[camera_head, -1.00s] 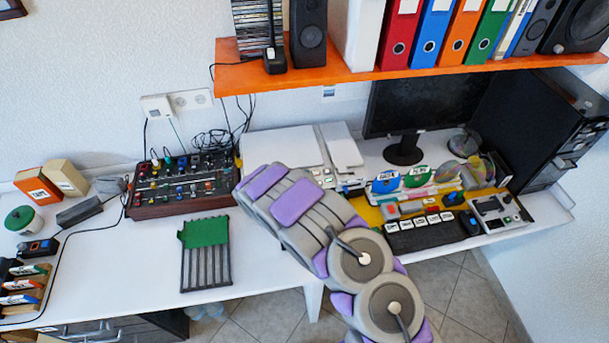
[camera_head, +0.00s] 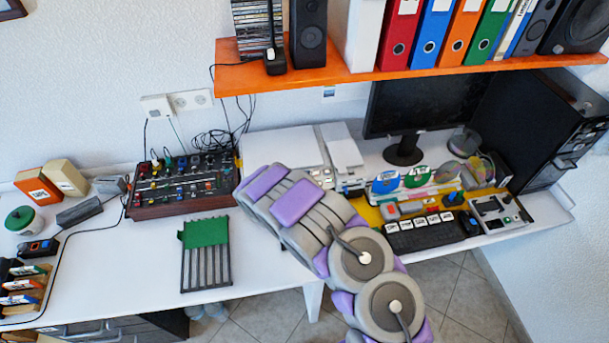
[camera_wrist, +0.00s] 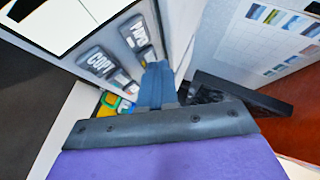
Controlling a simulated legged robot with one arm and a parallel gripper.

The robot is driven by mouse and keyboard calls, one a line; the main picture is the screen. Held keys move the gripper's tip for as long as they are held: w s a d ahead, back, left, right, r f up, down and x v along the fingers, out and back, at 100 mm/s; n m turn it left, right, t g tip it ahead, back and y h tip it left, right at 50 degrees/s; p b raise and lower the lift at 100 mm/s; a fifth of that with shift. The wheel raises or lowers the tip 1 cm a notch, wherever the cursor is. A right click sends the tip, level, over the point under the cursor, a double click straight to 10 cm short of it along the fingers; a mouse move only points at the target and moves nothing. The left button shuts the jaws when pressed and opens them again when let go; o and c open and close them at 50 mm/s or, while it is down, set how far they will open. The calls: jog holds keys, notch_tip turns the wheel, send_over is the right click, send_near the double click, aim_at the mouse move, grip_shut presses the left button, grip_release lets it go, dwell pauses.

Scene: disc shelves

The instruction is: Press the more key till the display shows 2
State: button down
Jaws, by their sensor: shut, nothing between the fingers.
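The copier (camera_head: 282,147) stands on the desk behind my arm, and its small key panel (camera_head: 324,177) shows just past the arm. In the wrist view, dark keys with white lettering sit on a grey panel. One key (camera_wrist: 98,62) appears to read COPY; the lettering on the key beside it (camera_wrist: 135,34) is hard to read. My gripper (camera_wrist: 158,82) is shut and empty, its bluish fingers close to these keys. I cannot tell whether the tips touch a key. The gripper is hidden by the arm in the head view. I cannot read a number on a display.
A mixer with knobs (camera_head: 183,186) stands left of the copier. A green-topped rack (camera_head: 206,255) lies on the desk's front part. A keyboard (camera_head: 427,235) and monitor (camera_head: 408,103) are at right. An orange shelf (camera_head: 345,77) overhangs the desk.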

jog(key=shift+s+d+r, duration=0.1)
jog(key=shift+s+r, duration=0.2)
jog(key=shift+r, duration=0.25)
jog(key=r+p, duration=0.1)
jog(key=s+r+p, duration=0.1)
jog(key=r, duration=0.1)
jog(key=s+r+p, duration=0.1)
jog(key=shift+s+d+r, duration=0.15)
jog(key=shift+d+r, duration=0.05)
jog(key=shift+d, duration=0.1)
dwell(0.8)
